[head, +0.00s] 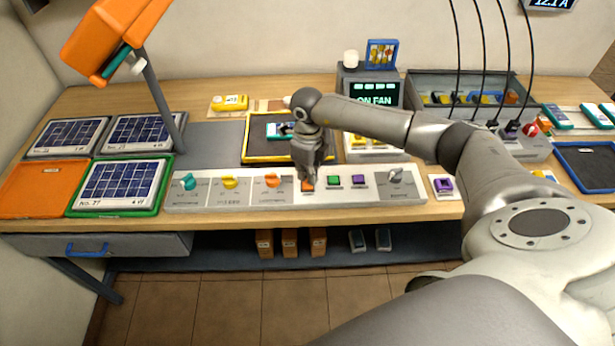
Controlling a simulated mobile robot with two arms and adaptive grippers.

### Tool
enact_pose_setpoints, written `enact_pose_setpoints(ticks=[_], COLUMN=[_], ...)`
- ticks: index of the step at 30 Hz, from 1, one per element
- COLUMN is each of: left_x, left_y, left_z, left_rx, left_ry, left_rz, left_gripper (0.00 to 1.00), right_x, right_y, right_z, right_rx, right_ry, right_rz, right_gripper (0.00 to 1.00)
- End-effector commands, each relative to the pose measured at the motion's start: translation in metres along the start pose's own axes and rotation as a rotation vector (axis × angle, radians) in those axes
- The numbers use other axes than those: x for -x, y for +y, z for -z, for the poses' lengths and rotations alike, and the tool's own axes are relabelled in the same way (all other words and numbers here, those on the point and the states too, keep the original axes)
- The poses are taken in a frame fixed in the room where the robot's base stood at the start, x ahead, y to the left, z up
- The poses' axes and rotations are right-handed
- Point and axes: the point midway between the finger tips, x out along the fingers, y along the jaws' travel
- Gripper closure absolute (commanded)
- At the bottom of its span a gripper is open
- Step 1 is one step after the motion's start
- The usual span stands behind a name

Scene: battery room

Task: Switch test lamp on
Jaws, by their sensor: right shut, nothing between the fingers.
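A large orange lamp (112,38) on a grey pole leans over the left side of the bench; I cannot tell whether it is lit. A long white control panel (240,204) lies along the bench's front edge. On it are a teal knob (188,182), a yellow knob (230,183), an orange knob (272,181), an orange button (307,186), a green button (333,181), a purple button (359,181) and a grey knob (395,175). The labels are too small to read. My right gripper (308,176) is shut and empty, pointing down at the orange button and partly covering it; contact is unclear.
Solar panels (118,186) lie at the left, beside an orange tray (40,188). A yellow-edged black tray (258,150) sits behind my gripper. A display (375,94) reads "ON FAN". A grey rack (425,86) with hanging cables stands at the back right. A drawer (95,246) is below.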

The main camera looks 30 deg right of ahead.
Motion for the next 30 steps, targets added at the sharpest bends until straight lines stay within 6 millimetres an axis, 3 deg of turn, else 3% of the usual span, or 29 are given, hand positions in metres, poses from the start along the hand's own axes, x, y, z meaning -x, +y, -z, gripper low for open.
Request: enact_pose_setpoints(ticks=[15,30], left_x=[0.026,0.025], left_y=[-0.001,-0.001], left_z=[0.002,0.002], left_rx=[0.0,0.0], left_ry=[0.0,0.0], left_rz=[0.0,0.0], left_gripper=[0.49,0.49], right_x=[0.044,0.044], right_y=[-0.001,-0.001], right_z=[0.0,0.0], right_rx=[0.0,-0.001], right_ry=[-0.002,-0.001], right_rz=[0.002,0.001], right_gripper=[1.0,1.0])
